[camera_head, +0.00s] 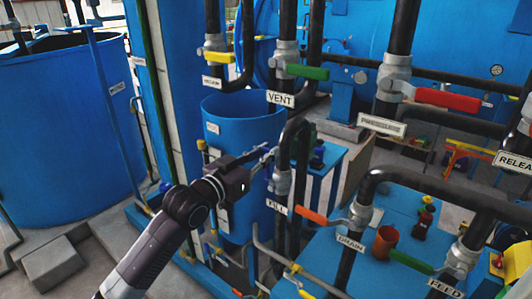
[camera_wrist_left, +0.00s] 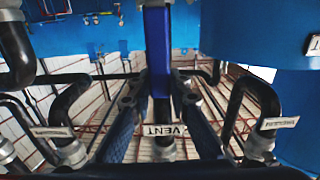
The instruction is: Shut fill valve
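The fill valve (camera_head: 282,182) is a grey valve body on a dark vertical pipe in the middle of the head view, with a FILL label (camera_head: 277,207) below it. My left gripper (camera_head: 266,158) comes in from the left and has its fingertips close to the left of this valve. In the left wrist view my two fingers (camera_wrist_left: 159,92) are apart, with a blue bar (camera_wrist_left: 158,50) between them. It may be the valve's handle; I cannot tell for sure. Gaps show beside the bar. My right gripper is not in view.
The VENT valve's green handle (camera_head: 307,71) is above. The orange drain handle (camera_head: 312,216) is lower right, and the red pressure handle (camera_head: 448,99) is upper right. A blue open tank (camera_head: 240,120) stands behind my gripper. Dark pipes crowd the right side.

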